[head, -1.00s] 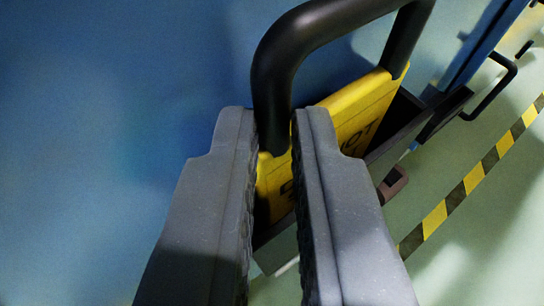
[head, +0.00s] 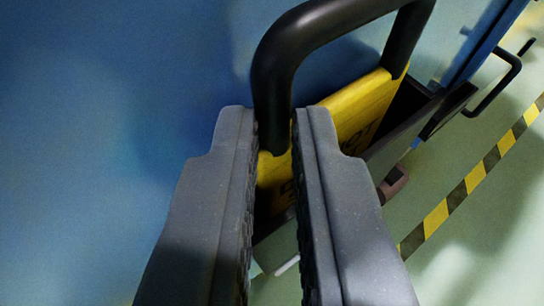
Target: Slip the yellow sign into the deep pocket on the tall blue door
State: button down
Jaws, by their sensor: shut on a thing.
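The yellow sign (head: 350,106) has a black tube handle (head: 322,25) on its top edge and dark lettering on its face. My gripper (head: 277,135) is shut on the near leg of that handle. The sign's lower part is down inside a dark open-topped pocket (head: 402,142) on the blue door (head: 110,120). Its upper part and handle stand out above the pocket's rim. My fingers hide part of the sign and the pocket's near end. How deep the sign sits, and whether it touches the bottom, cannot be seen.
A black pull handle (head: 503,82) is at the upper right, by the door's edge. Yellow and black floor tape (head: 470,180) crosses the pale green floor (head: 490,240). A small reddish-brown part (head: 394,183) shows beyond the pocket.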

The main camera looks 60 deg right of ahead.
jog(key=c, duration=1.4)
grip_release()
jog(key=shift+c, duration=0.2)
jog(key=p+v, duration=0.2)
jog(key=v, duration=1.2)
jog(key=shift+p, duration=0.4)
jog(key=shift+f, duration=0.1)
